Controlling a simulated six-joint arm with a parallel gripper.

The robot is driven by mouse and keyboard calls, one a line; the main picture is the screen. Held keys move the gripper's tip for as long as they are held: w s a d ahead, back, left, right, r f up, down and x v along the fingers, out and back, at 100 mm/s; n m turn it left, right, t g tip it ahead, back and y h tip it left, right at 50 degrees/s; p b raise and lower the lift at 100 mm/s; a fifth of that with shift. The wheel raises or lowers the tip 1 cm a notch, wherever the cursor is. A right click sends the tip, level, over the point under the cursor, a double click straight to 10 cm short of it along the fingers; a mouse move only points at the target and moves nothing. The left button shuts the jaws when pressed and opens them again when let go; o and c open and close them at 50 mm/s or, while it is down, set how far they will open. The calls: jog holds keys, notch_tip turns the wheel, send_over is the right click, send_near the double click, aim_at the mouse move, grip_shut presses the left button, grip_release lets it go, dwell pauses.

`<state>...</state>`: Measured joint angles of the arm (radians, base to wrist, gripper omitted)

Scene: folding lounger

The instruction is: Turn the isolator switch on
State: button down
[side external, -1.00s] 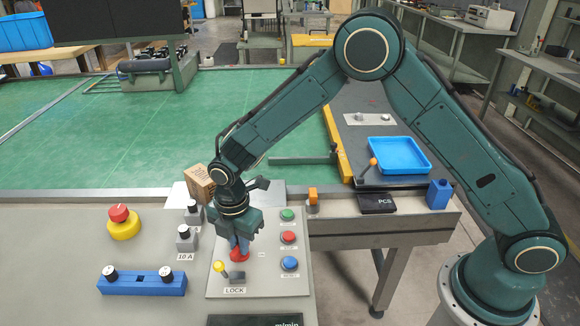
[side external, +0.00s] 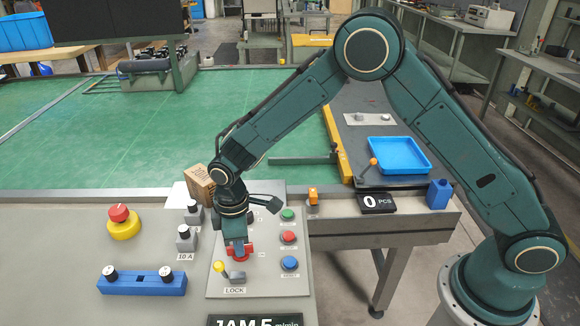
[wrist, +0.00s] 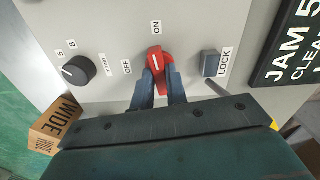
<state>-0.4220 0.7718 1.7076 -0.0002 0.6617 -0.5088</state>
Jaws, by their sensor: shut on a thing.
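The isolator switch is a red knob (wrist: 157,61) on the grey panel, standing between the two fingers of my gripper (wrist: 159,84) in the wrist view. My gripper is shut on it. The white mark on the knob points to the ON label (wrist: 156,27); the OFF label (wrist: 126,67) is to its left. In the side view my gripper (side external: 238,249) points down at the panel, and some red of the knob (side external: 240,257) shows around the fingertips.
A yellow-tipped lever (side external: 219,266) sits close by the LOCK label (side external: 235,290). Green, red and blue buttons (side external: 289,238) line the panel's right. A cardboard box (side external: 200,184) stands behind.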

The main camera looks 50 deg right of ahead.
jog(key=shift+m, duration=0.8)
jog(key=c, duration=1.4)
grip_release()
jog(key=shift+r, duration=0.15)
notch_tip(320, 180, up, 14)
jog(key=shift+f, duration=0.2)
jog(key=shift+d+r, duration=0.1)
